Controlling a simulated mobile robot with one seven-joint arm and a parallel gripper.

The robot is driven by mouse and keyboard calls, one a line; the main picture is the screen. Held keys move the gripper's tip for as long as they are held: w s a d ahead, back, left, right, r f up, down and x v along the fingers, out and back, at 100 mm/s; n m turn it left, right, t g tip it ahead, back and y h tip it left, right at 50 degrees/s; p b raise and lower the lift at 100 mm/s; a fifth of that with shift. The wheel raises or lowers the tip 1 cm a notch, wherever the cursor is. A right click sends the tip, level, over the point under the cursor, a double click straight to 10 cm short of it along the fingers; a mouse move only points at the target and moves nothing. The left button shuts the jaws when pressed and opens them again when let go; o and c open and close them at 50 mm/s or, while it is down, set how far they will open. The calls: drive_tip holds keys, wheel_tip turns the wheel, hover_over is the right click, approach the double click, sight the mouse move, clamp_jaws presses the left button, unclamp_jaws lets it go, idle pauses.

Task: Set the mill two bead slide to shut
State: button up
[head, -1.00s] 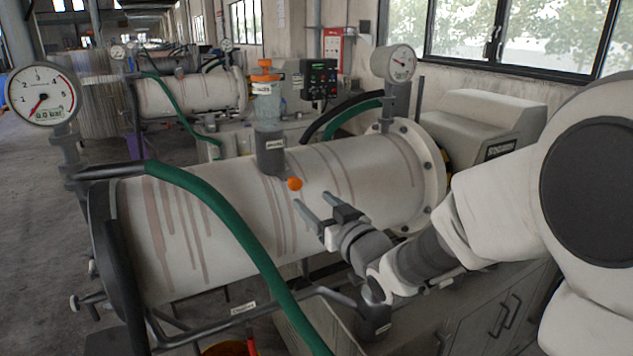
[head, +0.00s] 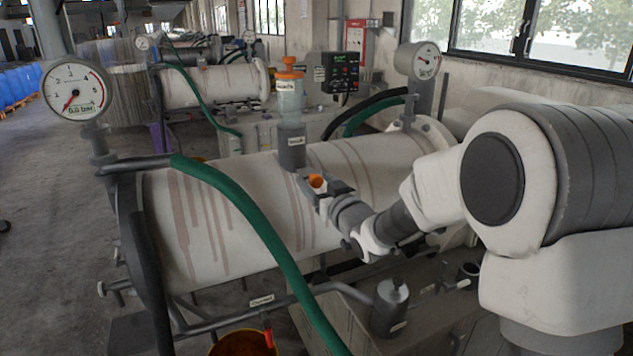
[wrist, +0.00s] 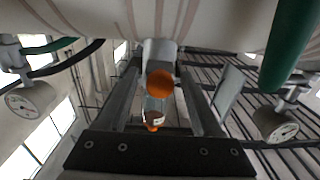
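The orange knob (head: 316,181), which looks like the bead slide's handle, is at the near side of the grey neck (head: 292,150) on the near white mill drum (head: 250,215). A clear bead pot (head: 290,100) with an orange cap stands above the neck. The labels are too small to read. My gripper (head: 325,186) is at the knob. In the wrist view the knob (wrist: 160,83) sits between the two fingers of my gripper (wrist: 162,72), with a narrow gap seen on each side. The gripper looks open. The slide's plate and its position are hidden.
A green hose (head: 250,230) arches over the drum left of my gripper. Pressure gauges stand at the left (head: 75,92) and right (head: 425,62) drum ends. A grey pipe (head: 270,302) runs below, above an orange bucket (head: 243,343). A control box (head: 341,72) is behind.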

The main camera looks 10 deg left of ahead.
clamp_jaws()
idle(1.2)
